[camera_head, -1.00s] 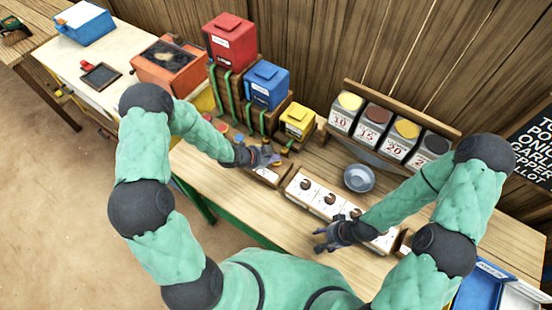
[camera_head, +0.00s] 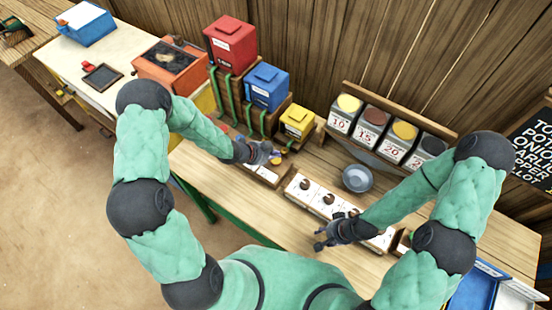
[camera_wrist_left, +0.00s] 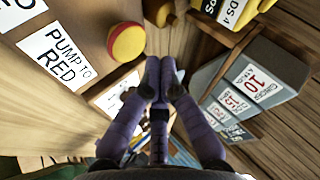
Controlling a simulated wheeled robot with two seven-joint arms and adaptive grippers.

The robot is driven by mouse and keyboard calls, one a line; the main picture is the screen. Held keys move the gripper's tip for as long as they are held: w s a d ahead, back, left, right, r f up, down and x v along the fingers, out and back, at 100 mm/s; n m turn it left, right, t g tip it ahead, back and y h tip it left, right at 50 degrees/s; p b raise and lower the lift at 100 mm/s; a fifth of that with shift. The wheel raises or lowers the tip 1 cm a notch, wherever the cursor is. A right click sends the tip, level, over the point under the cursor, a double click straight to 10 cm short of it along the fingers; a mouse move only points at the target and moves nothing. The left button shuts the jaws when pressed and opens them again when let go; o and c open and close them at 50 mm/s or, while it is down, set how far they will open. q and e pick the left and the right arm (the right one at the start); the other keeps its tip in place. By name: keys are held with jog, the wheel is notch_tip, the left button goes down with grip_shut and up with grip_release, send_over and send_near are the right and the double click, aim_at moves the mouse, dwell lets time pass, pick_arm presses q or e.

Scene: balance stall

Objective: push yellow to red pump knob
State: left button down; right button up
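In the left wrist view a round knob (camera_wrist_left: 127,42) with a yellow face and red rim sits on a wooden box. Beside it is a white label (camera_wrist_left: 58,55) reading "PUMP TO RED". My left gripper (camera_wrist_left: 160,66) has its two fingertips together with nothing seen between them. The tips appear just right of and below the knob, apart from it in the picture. In the head view my left gripper (camera_head: 268,150) is over the table near the small yellow box. My right gripper (camera_head: 319,238) is low over the table's front; its finger opening is too small to judge.
Red (camera_head: 231,42), blue (camera_head: 267,86) and yellow (camera_head: 297,121) boxes stand on wooden stands behind my left gripper. A metal bowl (camera_head: 357,178) and a row of labelled bins (camera_head: 394,148) are to the right. The table's front (camera_head: 270,220) is clear.

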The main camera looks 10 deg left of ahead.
aim_at(274, 161)
pick_arm(q)
jog(key=shift+r+p, duration=1.4)
jog(key=shift+r, duration=0.75)
pick_arm(e)
jog(key=shift+r, duration=1.6)
jog(key=shift+f, duration=0.1)
pick_arm(q)
jog(key=shift+f, duration=0.1)
